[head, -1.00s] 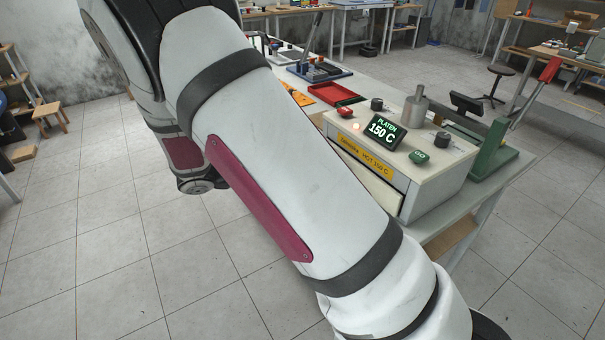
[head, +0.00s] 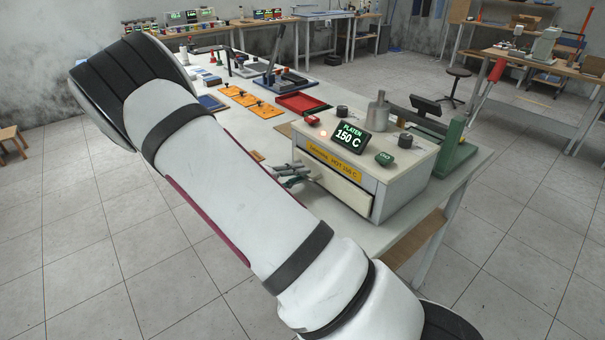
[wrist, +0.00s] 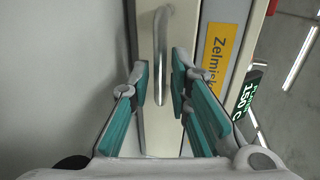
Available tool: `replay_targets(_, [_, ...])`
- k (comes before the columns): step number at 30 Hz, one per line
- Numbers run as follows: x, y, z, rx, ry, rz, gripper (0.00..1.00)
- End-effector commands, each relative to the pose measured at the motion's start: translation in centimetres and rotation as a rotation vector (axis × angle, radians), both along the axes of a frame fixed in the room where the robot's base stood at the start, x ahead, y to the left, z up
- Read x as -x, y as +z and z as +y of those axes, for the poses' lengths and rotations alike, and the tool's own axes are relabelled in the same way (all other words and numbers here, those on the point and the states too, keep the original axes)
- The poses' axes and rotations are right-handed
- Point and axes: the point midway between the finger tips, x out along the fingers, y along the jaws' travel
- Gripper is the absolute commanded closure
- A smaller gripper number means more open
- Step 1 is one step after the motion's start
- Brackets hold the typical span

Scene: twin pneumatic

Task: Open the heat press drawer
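The heat press (head: 400,180) is a pale box on the bench with a "PLATEN 150 C" display (head: 350,138) and a yellow label. Its cream drawer front (head: 345,191) looks flush with the body, so the drawer appears shut. In the wrist view, the drawer's metal bar handle (wrist: 161,45) runs upright between my fingers on the cream front (wrist: 186,45). My gripper (wrist: 162,85) is open, with a teal-padded finger on each side of the handle and small gaps showing. In the head view my gripper (head: 290,172) is at the drawer's left part; the handle cannot be made out there.
A green stand (head: 452,150) is right of the press. A red tray (head: 302,103) and orange plates (head: 250,100) lie farther back on the bench (head: 240,138). The floor in front is clear.

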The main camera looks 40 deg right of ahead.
Motion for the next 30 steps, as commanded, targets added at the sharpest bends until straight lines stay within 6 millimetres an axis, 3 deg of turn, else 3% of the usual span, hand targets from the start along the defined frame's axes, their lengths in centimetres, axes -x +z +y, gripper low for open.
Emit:
replay_targets(6, [0.0,-0.4,-1.7,0.0,0.0,-0.001,0.82])
replay_targets(15, [-0.1,-0.4,-1.9,0.0,0.0,-0.001,0.82])
replay_targets(18, [-0.1,-0.4,-1.9,0.0,0.0,-0.001,1.0])
replay_targets(24, [-0.1,-0.4,-1.9,-0.001,0.0,-0.001,1.0])
replay_targets(27, [-0.1,-0.4,-1.4,-0.001,0.002,-0.001,1.0])
replay_targets(30, [-0.1,-0.4,0.4,-0.002,0.003,-0.002,1.0])
